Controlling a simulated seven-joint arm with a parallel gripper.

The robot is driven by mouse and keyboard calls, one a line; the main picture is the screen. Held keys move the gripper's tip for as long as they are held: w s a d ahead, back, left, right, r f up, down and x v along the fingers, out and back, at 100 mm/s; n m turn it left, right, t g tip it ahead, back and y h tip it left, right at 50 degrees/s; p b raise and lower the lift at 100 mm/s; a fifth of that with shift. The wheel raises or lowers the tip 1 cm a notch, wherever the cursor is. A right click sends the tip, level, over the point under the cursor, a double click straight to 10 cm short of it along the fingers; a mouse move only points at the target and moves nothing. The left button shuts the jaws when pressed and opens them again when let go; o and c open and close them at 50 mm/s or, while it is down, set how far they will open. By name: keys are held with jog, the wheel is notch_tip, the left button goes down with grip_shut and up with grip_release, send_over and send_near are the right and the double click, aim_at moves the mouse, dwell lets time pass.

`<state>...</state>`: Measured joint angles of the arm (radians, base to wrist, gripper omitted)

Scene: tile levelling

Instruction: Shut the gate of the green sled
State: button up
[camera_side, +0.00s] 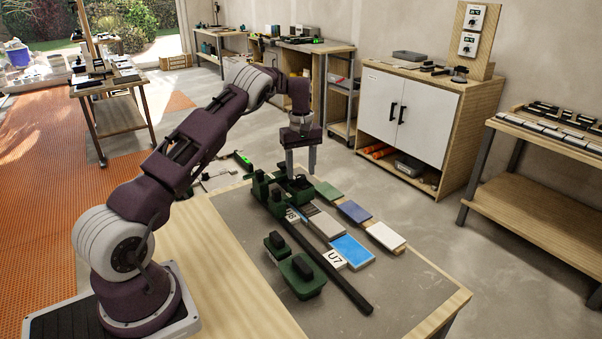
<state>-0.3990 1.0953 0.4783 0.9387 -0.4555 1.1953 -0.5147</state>
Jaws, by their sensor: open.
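Dark green blocky parts, which look like the green sled (259,185), sit at the far end of a long black rail on the bench. Its gate is too small to make out, so I cannot tell how it stands. My gripper (301,168) points down just above the right part of these green pieces. Its two grey fingers are apart, with nothing seen between them. The fingertips partly overlap the green parts in this view, so I cannot tell whether they touch.
The black rail (330,270) runs toward the front of the bench (400,290). Two green blocks with dark knobs, one larger (303,285), stand left of it. A blue tile (352,251), a white tile (385,236) and other tiles lie right. The bench's front right is clear.

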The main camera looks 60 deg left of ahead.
aim_at(301, 176)
notch_tip(301, 176, up, 5)
jog(key=shift+r, duration=0.2)
